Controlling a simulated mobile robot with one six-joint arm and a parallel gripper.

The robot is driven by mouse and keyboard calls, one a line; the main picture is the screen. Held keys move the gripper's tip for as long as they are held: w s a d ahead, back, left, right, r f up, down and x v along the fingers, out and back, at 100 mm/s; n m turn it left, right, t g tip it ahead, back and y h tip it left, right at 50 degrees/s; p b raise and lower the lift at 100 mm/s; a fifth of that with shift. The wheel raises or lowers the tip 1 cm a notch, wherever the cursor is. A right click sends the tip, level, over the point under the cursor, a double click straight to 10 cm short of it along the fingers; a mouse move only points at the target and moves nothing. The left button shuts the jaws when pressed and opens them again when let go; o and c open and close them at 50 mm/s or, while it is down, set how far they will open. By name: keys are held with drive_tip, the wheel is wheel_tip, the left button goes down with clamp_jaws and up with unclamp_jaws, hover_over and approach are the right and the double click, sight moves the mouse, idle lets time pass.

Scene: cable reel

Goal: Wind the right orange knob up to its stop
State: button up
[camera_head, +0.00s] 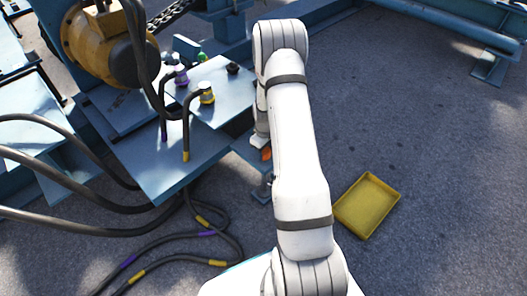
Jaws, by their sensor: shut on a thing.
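The orange knob (266,154) shows as a small patch just left of my white arm, low beside the blue metal frame. My gripper (262,146) is right above and against it, at the end of the arm that bends down from the top. The gripper is shut on the orange knob. Its fingertips are small in this view, and my arm hides part of the knob and whatever lies to its right. I cannot tell how far the knob is turned.
A blue steel bench (165,160) holds cable plugs with purple and yellow bands. A yellow motor (98,42) stands at the upper left. Black cables (150,245) lie on the floor. A yellow tray (367,206) sits right of my arm; the floor beyond is clear.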

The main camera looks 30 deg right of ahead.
drive_tip(key=shift+a, duration=0.25)
drive_tip(key=shift+d, duration=0.1)
drive_tip(key=shift+s+n, duration=0.1)
drive_tip(key=shift+n, duration=0.2)
drive_tip(key=n+p, duration=0.1)
drive_tip(key=n, duration=0.1)
drive_tip(key=shift+n, duration=0.3)
drive_tip(key=n+p, duration=0.1)
drive_tip(key=n, duration=0.4)
drive_tip(key=shift+s, duration=0.1)
drive_tip(key=n+p, duration=0.1)
drive_tip(key=n, duration=0.3)
drive_tip(key=shift+f+n, duration=0.1)
drive_tip(key=shift+n, duration=0.3)
drive_tip(key=shift+n+p, duration=0.45)
drive_tip(key=shift+n, duration=1.55)
drive_tip(key=shift+d, duration=0.1)
